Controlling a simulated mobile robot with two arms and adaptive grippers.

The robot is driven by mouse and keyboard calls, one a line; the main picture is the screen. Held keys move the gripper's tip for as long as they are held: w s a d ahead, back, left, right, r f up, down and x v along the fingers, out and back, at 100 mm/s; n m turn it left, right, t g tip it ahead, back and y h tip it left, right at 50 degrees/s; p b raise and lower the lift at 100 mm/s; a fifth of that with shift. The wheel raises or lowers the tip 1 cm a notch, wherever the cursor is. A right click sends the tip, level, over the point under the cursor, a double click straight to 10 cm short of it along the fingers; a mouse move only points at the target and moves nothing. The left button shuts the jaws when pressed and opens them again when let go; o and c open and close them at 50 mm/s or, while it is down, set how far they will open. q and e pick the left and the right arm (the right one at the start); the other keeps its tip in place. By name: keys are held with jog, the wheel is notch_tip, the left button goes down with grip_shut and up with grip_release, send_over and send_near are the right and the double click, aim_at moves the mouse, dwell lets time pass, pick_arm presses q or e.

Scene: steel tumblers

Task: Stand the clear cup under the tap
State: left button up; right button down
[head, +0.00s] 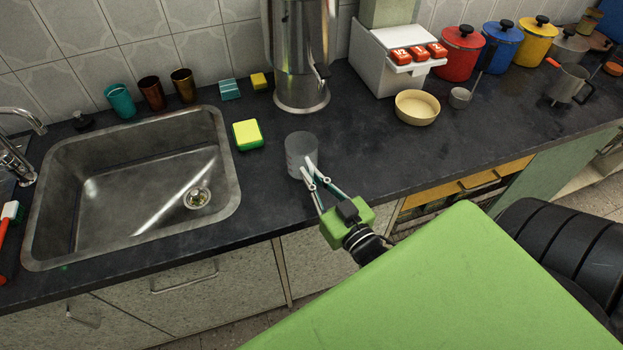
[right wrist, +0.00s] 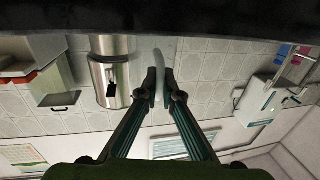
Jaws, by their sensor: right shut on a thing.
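The clear cup (head: 301,150), a see-through cylinder, is upright on or just above the dark counter, right of the sink. I cannot tell whether its base touches the counter. My right gripper (head: 308,172) is shut on its near side. In the right wrist view my right gripper's fingertips (right wrist: 160,88) are close together, with the cup only faintly visible. A tall steel urn (head: 297,50) stands behind the cup, with a dark tap (head: 322,72) low on its front. The urn also shows upside down in the right wrist view (right wrist: 103,72). My left gripper is not in view.
A yellow-green sponge (head: 248,135) lies between the sink (head: 230,190) and the cup. A cream bowl (head: 416,107) and a small metal cup (head: 460,97) stand to the right, before a white box (head: 375,65). A faucet (head: 18,150) is at far left. Counter between cup and urn is clear.

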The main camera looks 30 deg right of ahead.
jog(key=shift+f, duration=0.75)
jog(key=shift+f, duration=0.15)
jog(key=c, duration=2.2)
grip_release()
jog(key=shift+r, duration=0.25)
jog(key=shift+s+a+f+b, duration=0.1)
jog(key=shift+s+b, duration=0.3)
jog(key=shift+s, duration=2.6)
jog(key=shift+s+a+b, duration=0.1)
jog(key=shift+s+b, duration=0.25)
jog(key=shift+s, duration=2.65)
